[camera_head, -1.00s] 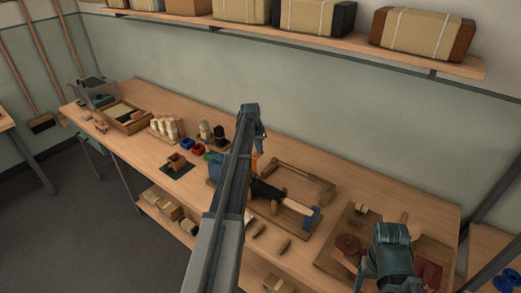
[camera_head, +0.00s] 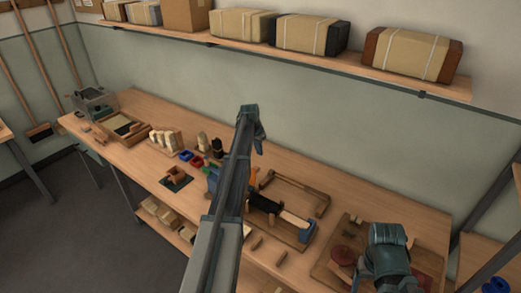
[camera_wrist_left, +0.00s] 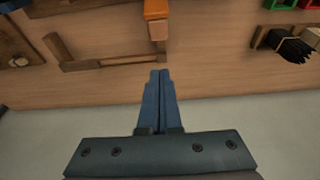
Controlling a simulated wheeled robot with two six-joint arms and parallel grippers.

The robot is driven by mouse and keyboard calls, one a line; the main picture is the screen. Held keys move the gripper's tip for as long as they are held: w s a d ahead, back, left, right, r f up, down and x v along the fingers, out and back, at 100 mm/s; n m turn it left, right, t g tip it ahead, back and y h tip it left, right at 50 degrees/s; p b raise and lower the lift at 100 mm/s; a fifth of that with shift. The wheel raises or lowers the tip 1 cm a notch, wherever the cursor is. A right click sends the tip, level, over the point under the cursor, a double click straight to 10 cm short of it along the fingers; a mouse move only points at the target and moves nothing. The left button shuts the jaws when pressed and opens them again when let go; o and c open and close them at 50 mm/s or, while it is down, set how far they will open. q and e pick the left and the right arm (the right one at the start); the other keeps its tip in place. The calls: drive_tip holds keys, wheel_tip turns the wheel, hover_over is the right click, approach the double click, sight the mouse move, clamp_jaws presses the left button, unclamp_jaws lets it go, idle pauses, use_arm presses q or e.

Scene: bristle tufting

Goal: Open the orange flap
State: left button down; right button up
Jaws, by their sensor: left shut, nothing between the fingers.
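The orange flap (camera_head: 253,176) is a small upright piece on the fixture at mid-bench, partly hidden behind my left arm in the head view. In the left wrist view the orange flap (camera_wrist_left: 157,10) is at the top edge, cut off by the frame, with a wooden part below it. My left gripper (camera_head: 261,150) is shut and empty, above the bench on the wall side of the flap. Its blue fingers (camera_wrist_left: 160,74) point toward the flap without touching it. My right gripper (camera_head: 362,280) hangs over the right end of the bench; its fingers are unclear.
A wooden frame (camera_head: 305,186) lies beside the fixture, toward the wall. A black and pale tool (camera_head: 268,206) lies on the fixture. Red and blue bins (camera_head: 196,161) and black bristles (camera_head: 217,147) stand to the left. Bare bench lies along the wall.

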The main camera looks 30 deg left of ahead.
use_arm(q)
drive_tip(key=p+v, duration=0.1)
drive_tip(key=v, duration=0.2)
drive_tip(key=shift+s+f+p, duration=0.1)
drive_tip(key=shift+p, duration=0.2)
use_arm(e)
wheel_tip(320, 180, up, 3)
drive_tip(key=shift+f, duration=0.15)
use_arm(q)
drive_tip(key=shift+d, duration=0.1)
